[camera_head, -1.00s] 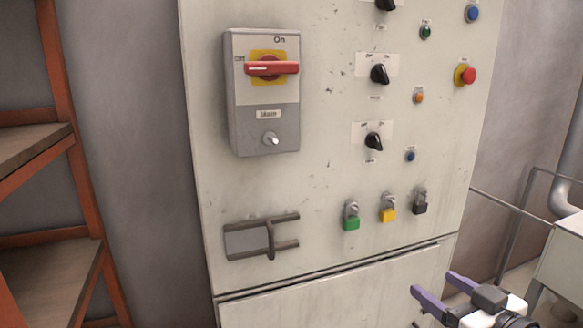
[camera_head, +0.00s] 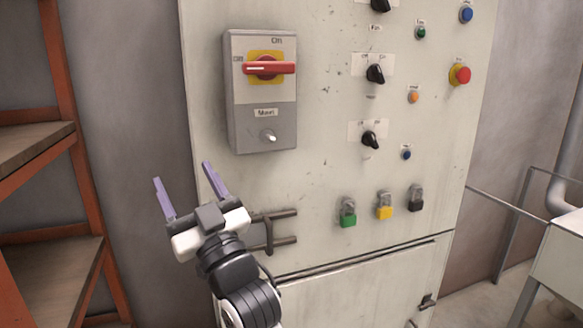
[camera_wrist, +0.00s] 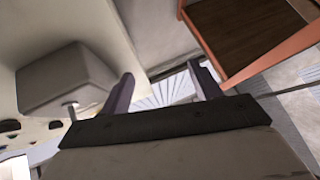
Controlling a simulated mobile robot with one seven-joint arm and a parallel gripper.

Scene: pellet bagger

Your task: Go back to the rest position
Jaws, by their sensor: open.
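My gripper (camera_head: 190,184) is open and empty, with its two purple fingers apart and pointing up. In the head view it is in front of the cabinet's lower left edge, overlapping the left part of the grey bracket (camera_head: 284,240). The fingers also show in the wrist view (camera_wrist: 163,85), with nothing between them. The grey switch box (camera_head: 263,130) with its red handle (camera_head: 269,68) is above and to the right of the fingers. The handle lies level across its yellow plate.
The cabinet (camera_head: 325,185) carries black knobs, coloured buttons and a red stop button (camera_head: 460,74). Green (camera_head: 348,219), yellow (camera_head: 384,211) and black (camera_head: 415,204) padlocks hang at lower right. An orange-framed shelf (camera_head: 70,140) stands at left. A railing (camera_head: 497,203) is at right.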

